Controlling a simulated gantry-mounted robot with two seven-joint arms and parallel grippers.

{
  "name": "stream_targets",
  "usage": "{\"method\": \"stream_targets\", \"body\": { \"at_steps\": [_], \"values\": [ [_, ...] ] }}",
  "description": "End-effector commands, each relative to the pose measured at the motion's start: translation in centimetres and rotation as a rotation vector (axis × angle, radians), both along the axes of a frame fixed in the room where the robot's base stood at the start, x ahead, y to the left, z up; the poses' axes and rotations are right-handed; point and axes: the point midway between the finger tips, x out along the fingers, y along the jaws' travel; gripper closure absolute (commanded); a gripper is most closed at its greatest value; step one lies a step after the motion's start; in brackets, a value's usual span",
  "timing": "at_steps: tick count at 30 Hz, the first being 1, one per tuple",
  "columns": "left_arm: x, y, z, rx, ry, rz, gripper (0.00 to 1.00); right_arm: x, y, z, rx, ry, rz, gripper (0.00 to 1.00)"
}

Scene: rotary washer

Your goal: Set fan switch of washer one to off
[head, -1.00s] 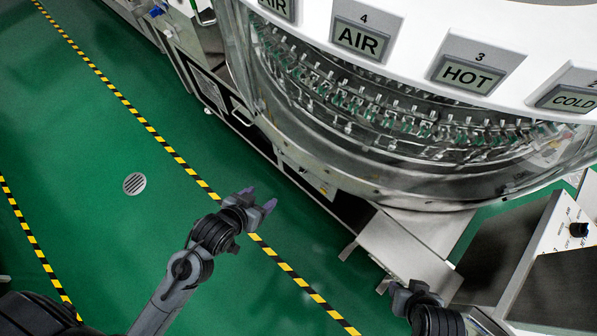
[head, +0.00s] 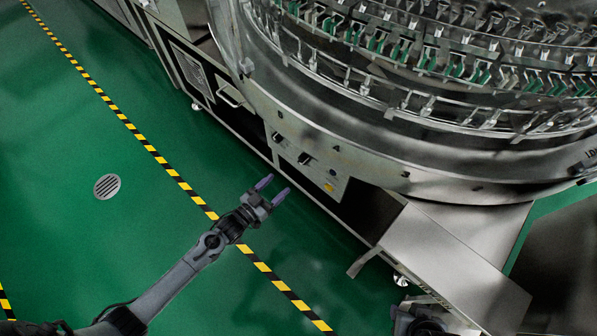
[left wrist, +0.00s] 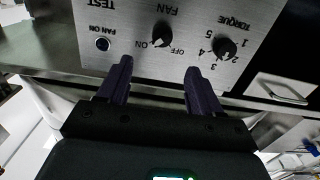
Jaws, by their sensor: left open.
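The washer's grey control panel (head: 318,172) is on the lower side of the machine in the head view. Its fan switch (head: 304,158) is a dark knob there. In the left wrist view the fan switch (left wrist: 162,33) appears upside down, with ON and OFF labels below it; I cannot tell surely which it points to. The torque knob (left wrist: 225,47) is right of it and the FAN ON lamp (left wrist: 102,44) left. My left gripper (head: 273,189) is open and empty, apart from the panel, its fingers (left wrist: 158,82) toward the fan switch. My right gripper (head: 410,318) is only partly visible.
A metal ledge (head: 455,255) juts out right of the panel. A drawer handle (head: 228,98) is to the panel's left. The green floor (head: 150,240) around my left arm is clear, with a yellow-black stripe (head: 183,185).

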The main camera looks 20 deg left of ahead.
Motion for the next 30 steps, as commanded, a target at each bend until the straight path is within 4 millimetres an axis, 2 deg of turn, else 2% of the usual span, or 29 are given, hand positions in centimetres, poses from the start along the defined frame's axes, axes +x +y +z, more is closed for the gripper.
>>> {"method": "stream_targets", "body": {
  "at_steps": [1, 10, 24, 30],
  "values": [
    [0.5, 0.1, -0.5, 0.003, -0.010, 0.000, 0.35, 0.0, 0.0, -0.9, 0.000, -0.001, 0.000, 0.57],
    [3.0, -0.7, -0.3, 0.001, -0.025, 0.000, 0.35, 0.1, 0.0, -2.3, -0.001, -0.005, 0.002, 0.57],
    [9.6, -3.2, -0.4, 0.001, -0.024, 0.000, 0.35, 0.1, -0.1, -6.2, -0.006, -0.004, 0.003, 0.57],
    [10.9, -3.8, -0.2, 0.002, -0.022, 0.000, 0.35, 0.0, -0.1, -6.9, -0.005, -0.004, 0.004, 0.57]
  ]
}}
